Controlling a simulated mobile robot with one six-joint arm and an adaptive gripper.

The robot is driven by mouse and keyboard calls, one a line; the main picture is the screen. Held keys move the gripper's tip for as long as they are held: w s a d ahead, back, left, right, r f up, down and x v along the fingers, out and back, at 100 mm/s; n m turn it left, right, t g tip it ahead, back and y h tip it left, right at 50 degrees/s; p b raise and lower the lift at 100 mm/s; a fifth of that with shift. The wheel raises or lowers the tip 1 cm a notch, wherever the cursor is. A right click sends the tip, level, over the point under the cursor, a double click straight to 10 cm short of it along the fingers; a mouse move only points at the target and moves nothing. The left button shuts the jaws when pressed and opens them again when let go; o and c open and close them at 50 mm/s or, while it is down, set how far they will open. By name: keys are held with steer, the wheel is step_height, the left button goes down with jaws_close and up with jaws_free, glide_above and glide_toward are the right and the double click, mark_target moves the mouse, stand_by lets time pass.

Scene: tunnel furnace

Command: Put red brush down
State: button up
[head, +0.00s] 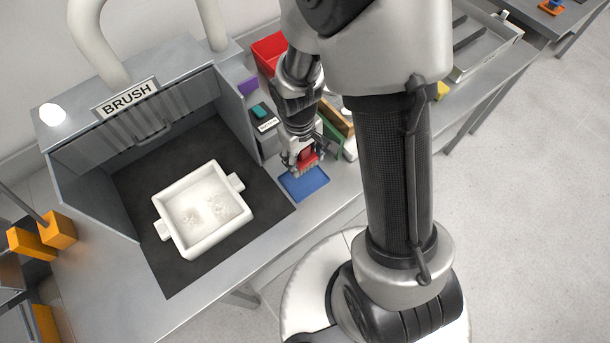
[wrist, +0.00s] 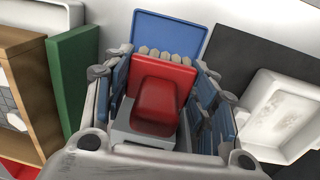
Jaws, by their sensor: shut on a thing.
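The red brush (head: 308,157) is held in my gripper (head: 300,160), just above the near part of a blue tray (head: 305,184) on the grey bench. In the wrist view the red brush (wrist: 162,95) sits between the two fingers of my gripper (wrist: 160,85), with a row of pale bristle tufts at its far end. The bristles point toward the blue tray (wrist: 170,32). The brush hides part of the tray. I cannot tell whether the bristles touch it.
A white two-handled dish (head: 186,240) with pale residue stands on the dark mat (head: 150,270) in the BRUSH booth. A green panel (wrist: 72,75) and a brown wooden box (wrist: 30,90) stand left of my gripper in the wrist view. A red bin (head: 268,48) is behind.

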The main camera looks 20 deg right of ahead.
mark_target(305, 180)
step_height(305, 180, down, 9)
steer(key=b, duration=0.3)
steer(key=shift+r, duration=0.1)
steer(key=o, duration=1.4)
